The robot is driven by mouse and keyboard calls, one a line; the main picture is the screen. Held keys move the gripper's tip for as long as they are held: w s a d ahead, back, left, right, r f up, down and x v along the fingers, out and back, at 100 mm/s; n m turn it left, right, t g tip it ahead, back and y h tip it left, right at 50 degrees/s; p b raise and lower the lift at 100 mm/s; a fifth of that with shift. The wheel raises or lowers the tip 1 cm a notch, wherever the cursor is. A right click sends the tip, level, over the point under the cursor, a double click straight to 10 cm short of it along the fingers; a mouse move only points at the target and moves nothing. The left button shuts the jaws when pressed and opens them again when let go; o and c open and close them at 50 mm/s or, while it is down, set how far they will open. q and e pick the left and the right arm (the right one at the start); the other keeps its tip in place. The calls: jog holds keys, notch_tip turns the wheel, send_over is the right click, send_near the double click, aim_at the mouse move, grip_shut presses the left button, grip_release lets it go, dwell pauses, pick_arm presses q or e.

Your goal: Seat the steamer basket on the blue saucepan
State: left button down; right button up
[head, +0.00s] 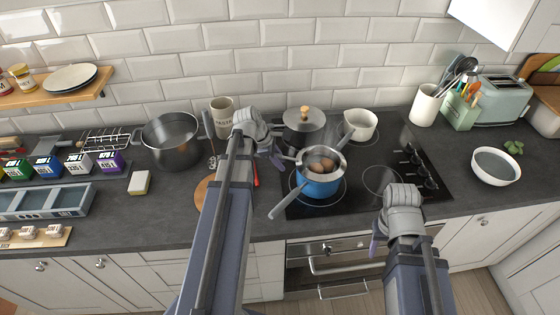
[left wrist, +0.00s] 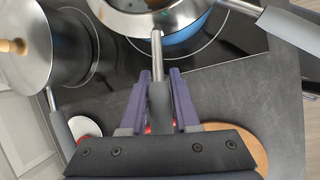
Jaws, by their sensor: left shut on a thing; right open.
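The blue saucepan (head: 319,188) stands on the front left of the hob, its grey handle (head: 287,203) pointing to the lower left. The steel steamer basket (head: 341,165) is over its mouth, with brown, egg-like things (head: 322,160) inside. I cannot tell whether its rim rests on the pan. My left gripper (head: 277,152) is shut on the basket's thin handle. The left wrist view shows that handle (left wrist: 158,55) between the jaws (left wrist: 159,90), with the basket (left wrist: 135,20) overlapping the blue pan (left wrist: 190,35). My right gripper (head: 376,243) is open and empty before the counter's front edge.
A lidded pot (head: 303,128) stands close behind the basket, a white pot (head: 360,124) at the back right of the hob. A large steel pot (head: 172,140) and a round wooden board (head: 205,193) are on the left. The hob's front right is clear.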

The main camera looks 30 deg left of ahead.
pick_arm(q)
jog(key=shift+f+b, duration=0.3)
jog(key=c, duration=0.6)
grip_release()
jog(key=shift+o, duration=0.5)
jog(key=o, duration=0.4)
notch_tip(320, 180, up, 8)
jog(key=p, duration=0.8)
